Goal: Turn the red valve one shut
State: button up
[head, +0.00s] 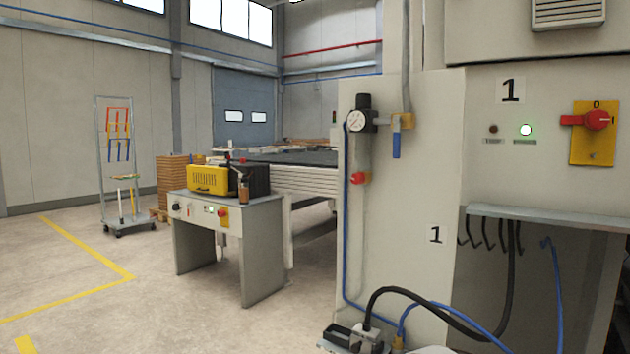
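A machine panel (400,215) marked "1" stands right of centre. A red knob (360,178) sticks out low on the pressure regulator assembly, under a round gauge (357,121). A brass valve (403,121) with a blue lever (397,142) sits just right of the gauge; the lever hangs straight down. Farther right, a red rotary handle (597,120) sits on a yellow plate (592,153) marked "0", below another "1" label (510,90). Its grip points left, roughly level. I cannot tell which red part is the valve named. My gripper is not in view.
A black hose (425,300) arches in front of the panel's base.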

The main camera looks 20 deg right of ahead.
aim_at(357, 178)
jog(key=i+j+z, duration=0.15)
jog(key=z, duration=0.25)
jog(key=i+j+z, duration=0.1)
jog(key=z, duration=0.3)
jog(key=i+j+z, duration=0.1)
jog(key=j+z, duration=0.45)
jog(key=z, duration=0.3)
jog(key=j+z, duration=0.4)
jog(key=i+l, duration=0.05)
jog(key=l, duration=0.05)
